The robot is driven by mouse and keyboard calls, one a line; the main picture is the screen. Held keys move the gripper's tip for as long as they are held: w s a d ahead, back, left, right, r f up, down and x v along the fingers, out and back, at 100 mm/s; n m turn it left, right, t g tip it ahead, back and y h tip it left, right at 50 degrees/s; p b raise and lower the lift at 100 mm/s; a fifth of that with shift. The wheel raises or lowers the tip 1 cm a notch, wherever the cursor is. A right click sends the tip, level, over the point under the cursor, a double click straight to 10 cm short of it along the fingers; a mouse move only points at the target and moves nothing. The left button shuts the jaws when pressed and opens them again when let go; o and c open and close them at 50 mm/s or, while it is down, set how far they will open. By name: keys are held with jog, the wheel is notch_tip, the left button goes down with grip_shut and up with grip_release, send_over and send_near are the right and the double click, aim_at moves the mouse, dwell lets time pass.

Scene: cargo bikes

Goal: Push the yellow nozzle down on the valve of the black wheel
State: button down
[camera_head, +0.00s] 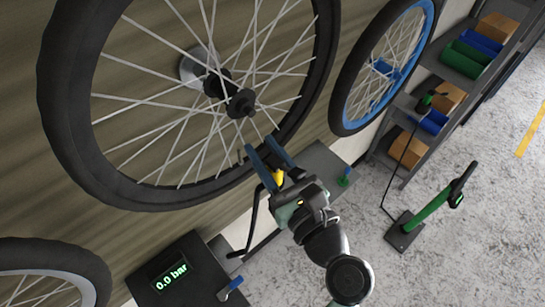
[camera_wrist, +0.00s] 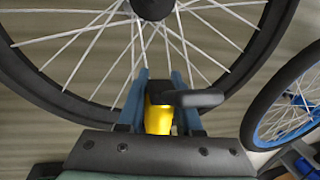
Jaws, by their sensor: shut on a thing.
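The large black wheel (camera_head: 62,115) hangs in the upper left of the head view. My gripper (camera_head: 261,148) is at the wheel's lower right, with its blue fingertips over the rim and spokes in the picture. It is shut on the yellow nozzle (camera_head: 278,179), which shows between the fingers. In the wrist view the nozzle (camera_wrist: 158,119) sits between both blue fingers (camera_wrist: 158,80), and a black part sticks out to the right. The wheel's tyre (camera_wrist: 262,45) and spokes fill the space ahead. I cannot make out the valve, and cannot tell whether the nozzle touches it.
A blue-rimmed wheel (camera_head: 343,105) hangs to the right, another wheel (camera_head: 85,262) at lower left. A pressure display (camera_head: 172,277) reads 0.0 bar. A green pump (camera_head: 432,208) stands on the grey floor. A shelf with bins (camera_head: 464,60) is at upper right.

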jog(key=s+a+p+x, duration=0.1)
jog(key=a+x, duration=0.1)
jog(key=x, duration=0.8)
jog(key=shift+w+p, duration=0.15)
jog(key=shift+p, duration=0.2)
jog(key=shift+f+b, duration=0.3)
jog(key=shift+f, duration=0.6)
dwell(1.8)
dwell(0.4)
jog(key=c, duration=0.5)
grip_release()
jog(key=shift+o, duration=0.5)
